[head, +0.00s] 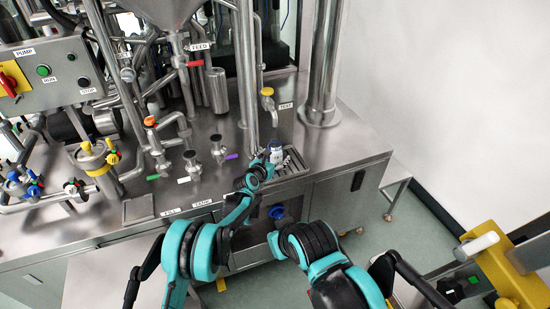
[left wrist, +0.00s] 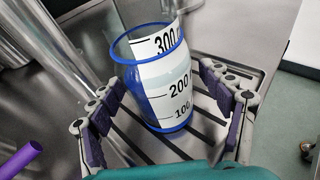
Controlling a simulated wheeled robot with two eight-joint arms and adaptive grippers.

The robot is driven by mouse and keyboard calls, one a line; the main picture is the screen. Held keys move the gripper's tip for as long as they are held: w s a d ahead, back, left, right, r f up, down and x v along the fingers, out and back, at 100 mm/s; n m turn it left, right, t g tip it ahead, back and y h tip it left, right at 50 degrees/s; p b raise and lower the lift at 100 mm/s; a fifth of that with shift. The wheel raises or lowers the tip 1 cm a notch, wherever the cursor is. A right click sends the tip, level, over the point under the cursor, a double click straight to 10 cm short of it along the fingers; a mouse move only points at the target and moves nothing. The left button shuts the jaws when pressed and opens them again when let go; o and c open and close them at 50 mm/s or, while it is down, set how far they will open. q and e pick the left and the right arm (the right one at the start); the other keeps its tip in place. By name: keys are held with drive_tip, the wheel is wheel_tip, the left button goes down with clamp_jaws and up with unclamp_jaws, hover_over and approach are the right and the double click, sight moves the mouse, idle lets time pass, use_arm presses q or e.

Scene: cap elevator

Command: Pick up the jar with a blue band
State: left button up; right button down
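The jar (left wrist: 160,85) is a clear beaker-like vessel with a blue rim, a blue band and a white scale marked 100, 200 and 300. It stands on a slotted metal drain tray (left wrist: 130,130). In the head view the jar (head: 276,150) is small, on the tray (head: 292,165) at the machine's front right. My left gripper (left wrist: 165,105) is open, with one finger on each side of the jar and visible gaps between. In the head view my left gripper (head: 268,160) is at the jar, partly hiding it. My right gripper is not visible; only my right arm shows.
A vertical steel pipe (head: 246,70) rises close behind the tray. A yellow-capped tap (head: 267,98) stands behind the jar. Valves with coloured handles (head: 193,165) fill the left of the steel deck. A yellow frame (head: 500,270) stands at the lower right.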

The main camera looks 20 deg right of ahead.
sight(272, 151)
use_arm(q)
drive_tip(key=c, duration=1.6)
drive_tip(key=shift+r, duration=0.15)
drive_tip(key=shift+r, duration=0.25)
wheel_tip(272, 151, up, 3)
drive_tip(key=shift+r+p, duration=0.1)
drive_tip(key=shift+p, duration=0.9)
drive_tip(key=s+a+p, duration=0.1)
drive_tip(key=s+a, duration=0.3)
drive_tip(key=s+a+p, duration=0.1)
drive_tip(key=s+a, duration=0.3)
drive_tip(key=a, duration=0.1)
drive_tip(key=s+a+p, duration=0.1)
drive_tip(key=s+a, duration=0.3)
drive_tip(key=shift+a+f, duration=0.25)
